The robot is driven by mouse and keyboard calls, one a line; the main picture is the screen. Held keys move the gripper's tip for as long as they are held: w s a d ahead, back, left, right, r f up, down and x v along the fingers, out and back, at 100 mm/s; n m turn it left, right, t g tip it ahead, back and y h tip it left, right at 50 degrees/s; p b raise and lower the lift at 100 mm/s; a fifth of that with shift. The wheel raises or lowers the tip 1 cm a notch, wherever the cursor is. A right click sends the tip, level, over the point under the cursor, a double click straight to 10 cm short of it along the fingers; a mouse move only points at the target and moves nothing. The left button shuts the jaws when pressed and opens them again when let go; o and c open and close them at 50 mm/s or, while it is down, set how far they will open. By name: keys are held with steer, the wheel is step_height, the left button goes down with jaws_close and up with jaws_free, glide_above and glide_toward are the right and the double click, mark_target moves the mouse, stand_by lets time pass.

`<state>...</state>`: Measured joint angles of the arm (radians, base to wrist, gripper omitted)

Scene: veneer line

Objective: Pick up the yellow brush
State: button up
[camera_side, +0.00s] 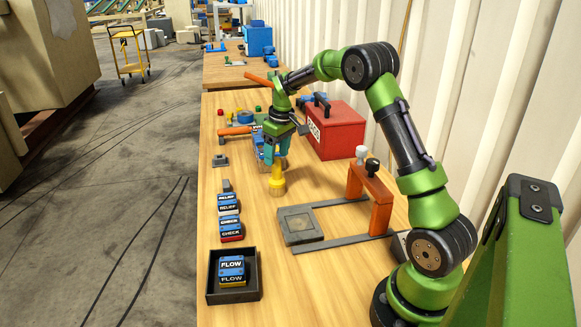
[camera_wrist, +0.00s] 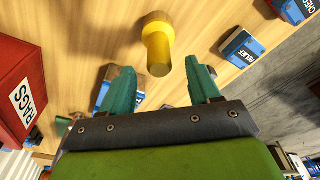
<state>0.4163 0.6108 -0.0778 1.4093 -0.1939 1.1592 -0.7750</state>
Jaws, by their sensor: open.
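The yellow brush (camera_side: 277,181) stands upright on the wooden table, below and just in front of my gripper in the side view. In the wrist view the yellow brush (camera_wrist: 158,50) is at the top centre, beyond the fingertips and roughly in line with the gap between them. My gripper (camera_side: 274,156) has teal fingers. In the wrist view my gripper (camera_wrist: 162,80) is open, with nothing between its fingers. From the side I cannot tell the exact distance between fingertips and brush.
A red RAGS box (camera_side: 333,129) stands behind on the right. An orange frame (camera_side: 369,196) with two knobs stands nearer my base. Blue labelled blocks (camera_side: 229,203) lie along the left side. A black tray (camera_side: 234,291) holds FLOW blocks. Bare table surrounds the brush's near side.

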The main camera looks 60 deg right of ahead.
mark_target(276, 167)
steer(key=f, duration=0.5)
steer(key=shift+w+f, duration=0.3)
steer(key=shift+c, duration=0.2)
steer(key=c, duration=1.1)
steer(key=shift+r, duration=0.1)
